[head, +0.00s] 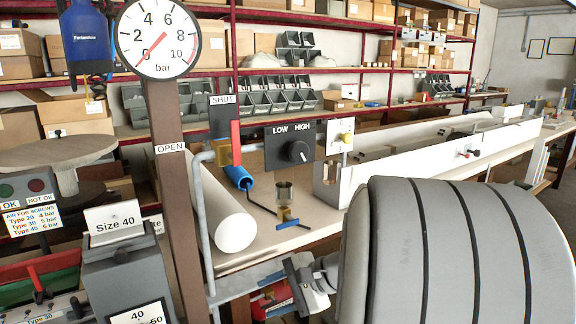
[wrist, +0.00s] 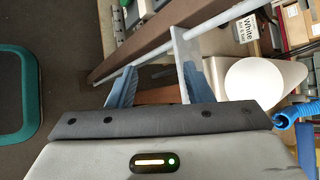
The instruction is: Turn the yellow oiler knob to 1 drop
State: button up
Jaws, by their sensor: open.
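A yellow knob (head: 346,138) sits on an upright white plate (head: 338,150) right of the black LOW/HIGH panel in the head view. The plate's markings and the knob's setting are too small to read. My gripper (head: 292,272) is low in front of the bench, below and left of the yellow knob and well apart from it. The wrist view shows my gripper (wrist: 155,78) open, with nothing held between its bluish fingers. The yellow knob is not in the wrist view.
A black knob (head: 299,152) on the LOW/HIGH panel, a glass bowl (head: 284,191) and a red lever (head: 236,141) stand nearby. A pressure gauge (head: 158,40) tops a brown post (head: 178,170). A white roll (head: 236,233) lies on the bench; it also shows in the wrist view (wrist: 262,85).

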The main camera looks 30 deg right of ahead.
jog(key=w+d+r+m+t+h+p, duration=0.1)
jog(key=w+d+r+m+t+p, duration=0.2)
jog(key=d+r+p, duration=0.5)
jog(key=d+r+m+t+h+p, duration=0.1)
jog(key=d+r+m+t+p, duration=0.3)
jog(key=r, duration=0.6)
jog(key=m+t+h+p, duration=0.4)
jog(key=m+h+p, duration=0.1)
send_near(350, 141)
jog(key=w, duration=0.4)
jog(key=w+p, duration=0.1)
jog(key=w, duration=0.1)
jog(key=w+a+p, duration=0.1)
jog(key=w, duration=0.2)
jog(key=shift+r, duration=0.25)
jog(key=c, duration=0.9)
jog(key=shift+f+m+b, duration=0.2)
jog(key=shift+m+b, duration=0.2)
jog(key=shift+b, duration=0.05)
jog(key=shift+c, duration=0.4)
jog(key=shift+r+m+b, duration=0.15)
jog(key=shift+m+b, duration=0.25)
jog(key=shift+m, duration=0.1)
